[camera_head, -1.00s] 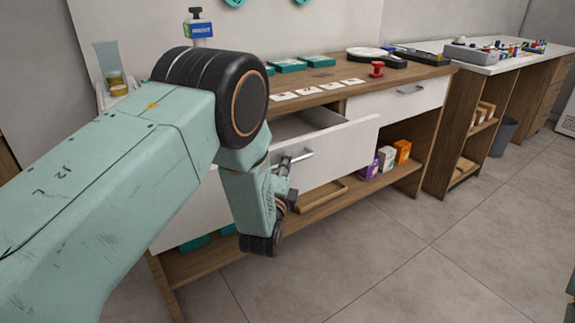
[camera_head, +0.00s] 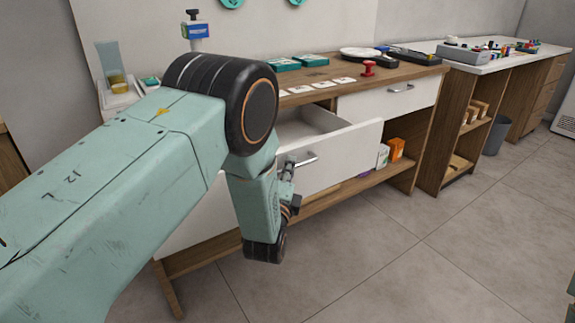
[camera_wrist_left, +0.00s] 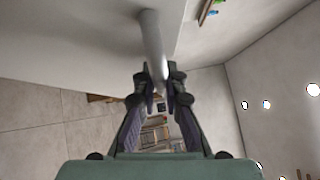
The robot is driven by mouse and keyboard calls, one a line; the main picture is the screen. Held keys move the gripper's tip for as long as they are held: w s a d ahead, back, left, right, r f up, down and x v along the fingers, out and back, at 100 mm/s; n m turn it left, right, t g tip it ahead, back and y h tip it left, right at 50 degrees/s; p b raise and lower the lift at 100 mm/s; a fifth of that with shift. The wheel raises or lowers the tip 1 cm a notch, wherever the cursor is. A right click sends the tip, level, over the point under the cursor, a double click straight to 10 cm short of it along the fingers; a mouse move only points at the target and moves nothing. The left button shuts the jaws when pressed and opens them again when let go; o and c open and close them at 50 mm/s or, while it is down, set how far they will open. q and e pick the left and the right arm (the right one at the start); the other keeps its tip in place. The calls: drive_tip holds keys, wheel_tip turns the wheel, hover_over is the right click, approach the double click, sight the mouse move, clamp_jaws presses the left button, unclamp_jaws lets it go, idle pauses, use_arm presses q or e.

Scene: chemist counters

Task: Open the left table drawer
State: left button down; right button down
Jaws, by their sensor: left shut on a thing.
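The left table drawer (camera_head: 340,155) has a white front and stands pulled well out of the wooden table, with its grey inside showing. Its metal bar handle (camera_head: 305,160) is on the drawer front. My left gripper (camera_head: 290,190) is at the handle, partly hidden by my own arm. In the left wrist view the handle (camera_wrist_left: 153,45) runs down between the two fingers of my left gripper (camera_wrist_left: 160,85), which is shut on it. The white drawer front (camera_wrist_left: 80,50) fills the upper left there. My right gripper is not in view.
A second drawer (camera_head: 395,95) to the right is shut. The tabletop holds white cards (camera_head: 322,84), a red stamp-like object (camera_head: 368,68) and teal boxes (camera_head: 312,60). An orange box (camera_head: 397,149) stands on the shelf below. The floor (camera_head: 400,250) in front is clear.

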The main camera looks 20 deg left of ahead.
use_arm(q)
drive_tip(key=shift+s+d+p, duration=0.4)
drive_tip(key=shift+s+d, duration=0.4)
drive_tip(key=shift+d, duration=0.25)
drive_tip(key=c, duration=1.7)
unclamp_jaws()
drive_tip(key=shift+s, duration=0.15)
drive_tip(key=shift+s+d+f, duration=0.15)
drive_tip(key=shift+s+f, duration=0.05)
drive_tip(key=shift+s, duration=1.1)
drive_tip(key=shift+s+d+f, duration=0.1)
drive_tip(key=shift+s+f, duration=0.05)
drive_tip(key=shift+s, duration=1.1)
drive_tip(key=shift+s+d+f, duration=0.15)
drive_tip(key=shift+s+f, duration=0.05)
drive_tip(key=shift+s, duration=1.1)
drive_tip(key=shift+r, duration=0.1)
